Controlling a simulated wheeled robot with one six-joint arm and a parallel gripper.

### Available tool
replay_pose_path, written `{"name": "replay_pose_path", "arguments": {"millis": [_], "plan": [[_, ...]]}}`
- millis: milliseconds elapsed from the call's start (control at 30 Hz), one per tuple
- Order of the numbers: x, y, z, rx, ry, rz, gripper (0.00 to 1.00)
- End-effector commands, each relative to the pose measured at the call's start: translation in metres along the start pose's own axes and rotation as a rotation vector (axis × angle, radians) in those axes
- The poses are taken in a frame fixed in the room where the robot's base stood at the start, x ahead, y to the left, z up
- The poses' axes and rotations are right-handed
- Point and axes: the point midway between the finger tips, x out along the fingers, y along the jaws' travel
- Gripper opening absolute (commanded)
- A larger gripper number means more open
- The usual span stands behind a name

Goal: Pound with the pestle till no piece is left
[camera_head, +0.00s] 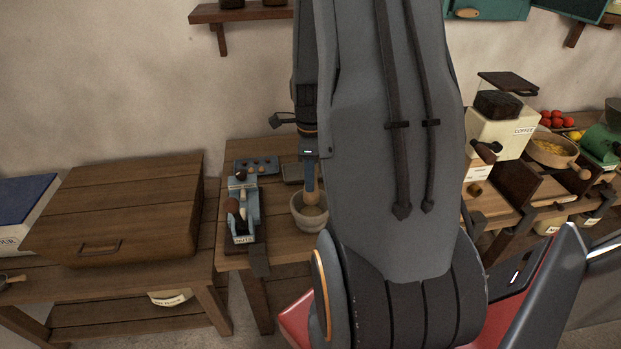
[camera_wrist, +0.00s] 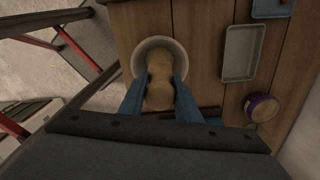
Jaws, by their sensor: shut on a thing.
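The mortar (camera_head: 308,215) is a pale round bowl standing on the wooden table between my arm and the blue device. The wooden pestle (camera_head: 311,190) stands upright with its lower end over or in the mortar. My gripper (camera_head: 310,165) points down and is shut on the pestle's upper part. In the wrist view, the blue fingers of my gripper (camera_wrist: 158,98) flank the tan pestle (camera_wrist: 158,72), and the mortar's white rim (camera_wrist: 143,47) shows around it. The pestle covers most of the mortar's inside, so I cannot tell whether pieces are in it.
A blue device (camera_head: 243,208) stands left of the mortar. A grey tray (camera_wrist: 243,52) and a purple-rimmed round tin (camera_wrist: 262,107) lie on the table. A large wooden box (camera_head: 125,210) stands farther left; a coffee grinder (camera_head: 500,130) is at the right.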

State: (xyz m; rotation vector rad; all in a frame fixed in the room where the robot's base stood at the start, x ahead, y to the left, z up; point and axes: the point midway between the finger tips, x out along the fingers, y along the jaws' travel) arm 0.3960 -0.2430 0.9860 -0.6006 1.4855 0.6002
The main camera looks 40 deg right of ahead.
Motion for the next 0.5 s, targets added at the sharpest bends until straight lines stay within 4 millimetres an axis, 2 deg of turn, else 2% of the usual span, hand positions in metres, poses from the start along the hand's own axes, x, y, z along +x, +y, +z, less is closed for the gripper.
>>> {"name": "replay_pose_path", "arguments": {"millis": [100, 500], "plan": [[-0.014, 0.0, 0.0, 0.0, 0.0, -0.001, 0.0], [-0.047, 0.0, 0.0, 0.0, 0.0, -0.001, 0.0]]}}
